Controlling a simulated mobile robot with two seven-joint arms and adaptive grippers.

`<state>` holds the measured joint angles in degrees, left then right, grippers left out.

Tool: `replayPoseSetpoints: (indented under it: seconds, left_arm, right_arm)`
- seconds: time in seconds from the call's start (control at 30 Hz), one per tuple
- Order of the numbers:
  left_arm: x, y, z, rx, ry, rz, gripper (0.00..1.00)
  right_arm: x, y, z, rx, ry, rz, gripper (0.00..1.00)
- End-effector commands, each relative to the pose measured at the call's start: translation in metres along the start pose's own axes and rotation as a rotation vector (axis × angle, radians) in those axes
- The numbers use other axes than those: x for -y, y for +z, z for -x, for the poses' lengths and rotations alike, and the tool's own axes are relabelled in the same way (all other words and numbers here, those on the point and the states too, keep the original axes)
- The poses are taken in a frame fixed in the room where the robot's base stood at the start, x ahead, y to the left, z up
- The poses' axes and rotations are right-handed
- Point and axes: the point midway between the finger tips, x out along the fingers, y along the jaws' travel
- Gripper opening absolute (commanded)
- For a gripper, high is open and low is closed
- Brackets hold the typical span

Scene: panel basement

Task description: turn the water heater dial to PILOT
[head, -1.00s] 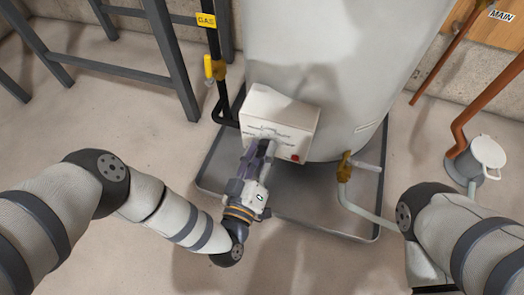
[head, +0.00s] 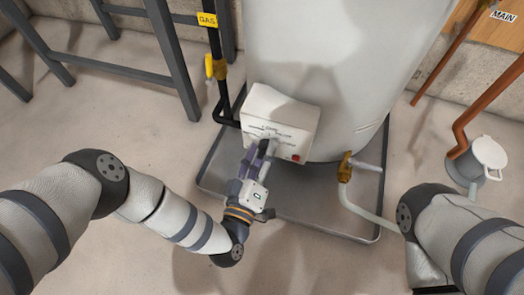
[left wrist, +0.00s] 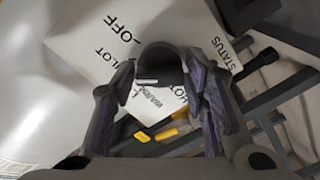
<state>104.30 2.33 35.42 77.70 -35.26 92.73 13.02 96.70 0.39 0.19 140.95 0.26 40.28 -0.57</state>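The white control box (head: 290,106) sits low on the front of the water heater (head: 320,55). My left gripper (head: 266,147) is at its face. In the left wrist view, the dark round dial (left wrist: 160,66) lies between the purple finger pads of my left gripper (left wrist: 160,80); both pads appear to touch its sides. A short white mark shows on the dial's lower left. The label OFF is above left of the dial, PILOT is partly hidden at left, and WARM and HOT are below and right. I cannot tell which label the dial points to. My right gripper is out of view.
A grey drain pan (head: 216,172) lies under the heater. A black gas pipe with a yellow valve handle (head: 209,66) rises at left, near a dark metal frame (head: 174,60). A brass drain valve (head: 345,168) is right of the box. A white lidded container (head: 488,155) stands at right.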

Motion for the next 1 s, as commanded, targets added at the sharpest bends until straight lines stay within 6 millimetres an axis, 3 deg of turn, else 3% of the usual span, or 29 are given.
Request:
replayPoseSetpoints:
  seconds: [0.33, 0.7, 1.0]
  left_arm:
    - [0.0, 0.0, 0.003, 0.0, 0.0, -0.001, 0.53]
    - [0.0, 0.001, 0.07, 0.002, -0.001, 0.0, 0.53]
    - [0.0, 0.0, 0.075, -0.001, 0.0, -0.001, 0.53]
  right_arm:
    - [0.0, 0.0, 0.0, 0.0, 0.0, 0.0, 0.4]
    - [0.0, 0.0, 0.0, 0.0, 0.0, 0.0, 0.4]
    - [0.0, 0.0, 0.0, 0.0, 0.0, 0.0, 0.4]
